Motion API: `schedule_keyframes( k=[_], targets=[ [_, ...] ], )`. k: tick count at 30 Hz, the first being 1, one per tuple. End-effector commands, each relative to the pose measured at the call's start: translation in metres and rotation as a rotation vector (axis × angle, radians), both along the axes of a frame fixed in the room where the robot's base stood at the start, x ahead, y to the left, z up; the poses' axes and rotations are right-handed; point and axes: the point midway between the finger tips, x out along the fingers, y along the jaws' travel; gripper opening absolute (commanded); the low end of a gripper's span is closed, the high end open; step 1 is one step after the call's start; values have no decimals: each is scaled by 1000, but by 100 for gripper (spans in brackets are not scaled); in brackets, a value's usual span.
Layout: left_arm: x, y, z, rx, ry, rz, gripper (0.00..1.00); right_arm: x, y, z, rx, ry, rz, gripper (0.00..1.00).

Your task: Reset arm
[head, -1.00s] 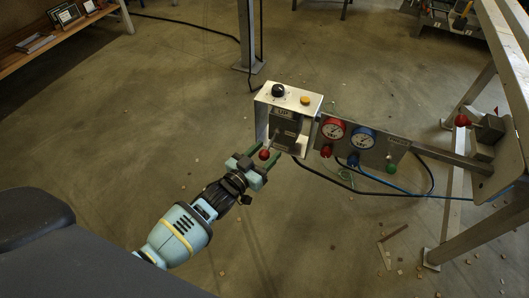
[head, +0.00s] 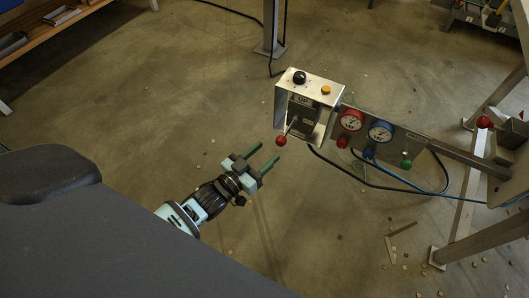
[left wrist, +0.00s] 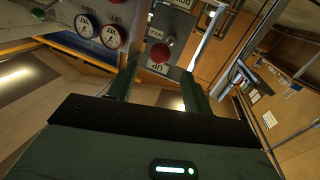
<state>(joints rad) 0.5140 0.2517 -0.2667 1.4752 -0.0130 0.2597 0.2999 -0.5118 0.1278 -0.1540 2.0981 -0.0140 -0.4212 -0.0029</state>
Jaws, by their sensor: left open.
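My left gripper (head: 260,160) is open and empty in the head view. Its green fingers point up and right toward a lever with a red ball knob (head: 281,141). The knob is just beyond the fingertips, and a gap shows between them. The lever comes out of a metal control box (head: 308,97) with a black dial and a yellow button on top. In the left wrist view the red knob (left wrist: 162,51) shows between and beyond the two fingers, in front of a plate marked "UP". My right gripper is not in view.
A panel (head: 395,143) with a red gauge (head: 350,120), a blue gauge (head: 381,131) and a green knob joins the box on its right. A metal frame stands at the far right. Cables hang behind the panel. The floor left of the gripper is clear.

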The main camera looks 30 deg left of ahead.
Motion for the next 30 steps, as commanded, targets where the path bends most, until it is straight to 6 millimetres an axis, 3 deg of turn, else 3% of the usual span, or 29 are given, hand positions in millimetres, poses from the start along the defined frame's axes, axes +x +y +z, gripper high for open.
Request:
schedule_keyframes(
  k=[10,14,17,21,30],
  targets=[
    [-2,-1,-2,1,7,1,50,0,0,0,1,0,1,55],
    [-26,-3,-20,10,65,8,50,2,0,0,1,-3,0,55],
    [-64,-7,-44,27,156,20,50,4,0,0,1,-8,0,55],
    [-133,-12,-77,66,319,35,50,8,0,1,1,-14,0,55],
    [-285,-13,-111,157,667,48,50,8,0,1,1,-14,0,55]
  ],
)
